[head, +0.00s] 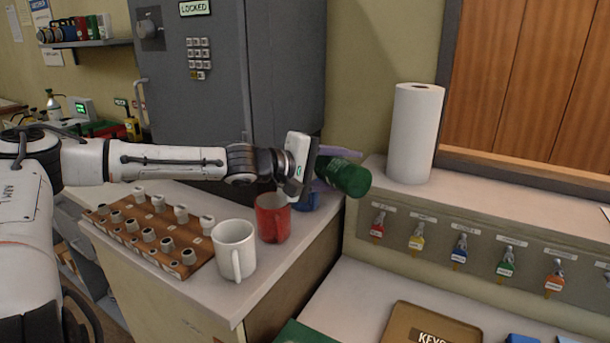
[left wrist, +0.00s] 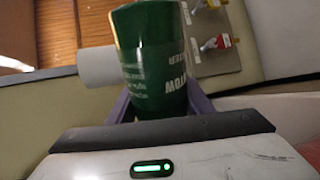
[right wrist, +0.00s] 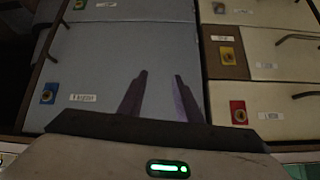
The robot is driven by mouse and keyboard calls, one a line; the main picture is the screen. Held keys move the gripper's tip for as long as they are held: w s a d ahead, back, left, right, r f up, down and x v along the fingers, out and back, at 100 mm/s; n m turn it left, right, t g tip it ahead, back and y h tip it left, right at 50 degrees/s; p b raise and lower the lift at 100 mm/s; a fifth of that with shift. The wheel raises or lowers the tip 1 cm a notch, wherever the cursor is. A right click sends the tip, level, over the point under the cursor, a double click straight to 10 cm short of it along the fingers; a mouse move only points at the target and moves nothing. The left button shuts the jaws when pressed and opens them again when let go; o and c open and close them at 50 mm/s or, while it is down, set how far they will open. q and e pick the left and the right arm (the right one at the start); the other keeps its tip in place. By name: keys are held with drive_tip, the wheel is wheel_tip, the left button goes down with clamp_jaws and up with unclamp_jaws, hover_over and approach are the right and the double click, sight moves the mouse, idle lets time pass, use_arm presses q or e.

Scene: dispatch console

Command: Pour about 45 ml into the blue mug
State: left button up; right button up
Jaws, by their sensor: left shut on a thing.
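My left gripper (head: 325,168) is shut on a green container (head: 347,177) with pale printing. The container is tilted well over, nearly lying on its side, above the counter and to the upper right of the mugs. In the left wrist view it shows between the fingers (left wrist: 158,70). The blue mug (head: 308,202) stands low behind the red mug, mostly hidden by it and by my left gripper. Its inside and any liquid are not visible. My right gripper (right wrist: 160,80) is open and empty in front of grey and cream drawers or cabinet doors; it is outside the head view.
A red mug (head: 272,224) and a white mug (head: 235,250) stand on the counter. A brown rack (head: 145,240) with several small pale pieces is at left. A paper towel roll (head: 414,135) stands on the right ledge, above several hanging keys. A grey locked cabinet (head: 215,110) rises behind.

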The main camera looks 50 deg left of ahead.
drive_tip(key=shift+f, duration=0.1)
idle(0.5)
use_arm(q)
drive_tip(key=m+b, duration=0.1)
drive_tip(key=r+m+y+b, duration=0.1)
drive_tip(key=m, duration=0.1)
drive_tip(key=shift+d+t+y, duration=0.1)
drive_tip(key=shift+t+y, duration=0.2)
use_arm(e)
drive_tip(key=shift+w+a+f, duration=0.2)
drive_tip(key=shift+a+f, duration=0.15)
drive_tip(key=shift+f, duration=0.15)
drive_tip(key=shift+f, duration=0.1)
idle(0.7)
drive_tip(key=shift+f, duration=0.1)
idle(0.4)
